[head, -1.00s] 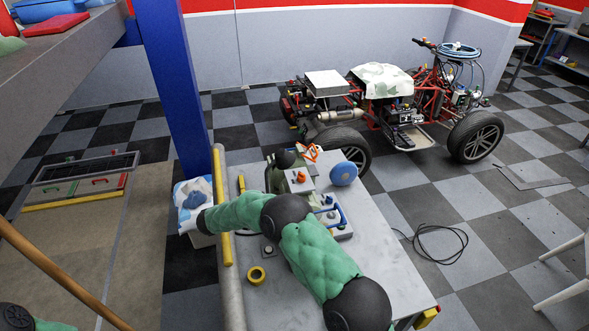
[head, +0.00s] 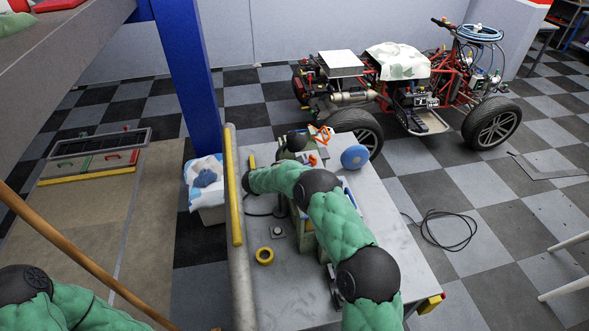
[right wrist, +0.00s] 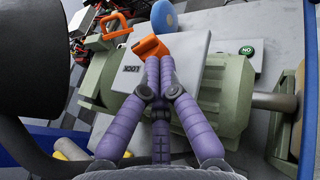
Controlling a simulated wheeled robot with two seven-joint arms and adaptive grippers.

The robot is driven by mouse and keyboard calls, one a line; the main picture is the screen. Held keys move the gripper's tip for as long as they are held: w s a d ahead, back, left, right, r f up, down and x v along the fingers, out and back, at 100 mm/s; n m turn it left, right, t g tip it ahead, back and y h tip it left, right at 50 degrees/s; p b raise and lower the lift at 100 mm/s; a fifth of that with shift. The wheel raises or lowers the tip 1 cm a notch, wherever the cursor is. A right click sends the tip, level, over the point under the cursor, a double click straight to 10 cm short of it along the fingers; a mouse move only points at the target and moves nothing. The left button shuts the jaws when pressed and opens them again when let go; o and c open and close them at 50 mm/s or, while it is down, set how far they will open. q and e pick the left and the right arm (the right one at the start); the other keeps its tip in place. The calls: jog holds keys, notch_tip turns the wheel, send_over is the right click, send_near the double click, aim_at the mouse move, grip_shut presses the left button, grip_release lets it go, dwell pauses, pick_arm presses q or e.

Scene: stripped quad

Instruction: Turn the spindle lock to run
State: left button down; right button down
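In the right wrist view an orange spindle-lock lever (right wrist: 150,47) sits on a pale plate (right wrist: 183,55) on a grey-green machine body (right wrist: 228,95). A label reading LOCK (right wrist: 130,70), upside down, lies beside it. My right gripper (right wrist: 160,62) has its purple fingers drawn together with the tips right at the lever; I cannot tell whether they grip it. In the head view the orange lever (head: 313,159) shows small beyond my right forearm, which hides much of the machine and the gripper. My left gripper is not in view; only part of that arm shows.
The metal bench (head: 377,207) carries a yellow tape ring (head: 264,256) and a blue disc (head: 354,157). An orange handle (right wrist: 117,27) stands close beyond the lever. A blue post (head: 187,75) and yellow rail (head: 232,195) stand left. A stripped quad (head: 410,85) is behind.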

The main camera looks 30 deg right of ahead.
aim_at(312, 162)
jog(key=shift+w+d, duration=0.25)
jog(key=shift+d, duration=0.7)
jog(key=shift+s+d+r+n+t+b, duration=0.1)
jog(key=shift+d+n+t+b, duration=0.25)
jog(key=shift+n+t, duration=0.2)
jog(key=shift+d+t, duration=0.1)
jog(key=shift+t, duration=0.25)
jog(key=shift+s+d+n+t+y+b, duration=0.2)
jog(key=shift+n+t+y+b, duration=0.3)
jog(key=shift+n+b, duration=0.2)
jog(key=n+t+b, duration=0.1)
jog(key=b, duration=0.1)
jog(key=d+n+t+y+b, duration=0.1)
jog(key=b, duration=0.2)
jog(key=shift+s+d+r, duration=0.1)
jog(key=shift+s+d, duration=0.15)
jog(key=shift+s, duration=0.05)
jog(key=shift+d+y+b, duration=0.3)
jog(key=shift+b, duration=0.7)
jog(key=shift+w+d+f+b, duration=0.15)
jog(key=shift+w+f+b, duration=0.05)
jog(key=shift+b, duration=0.3)
jog(key=shift+d+b, duration=0.1)
jog(key=shift+b, duration=0.35)
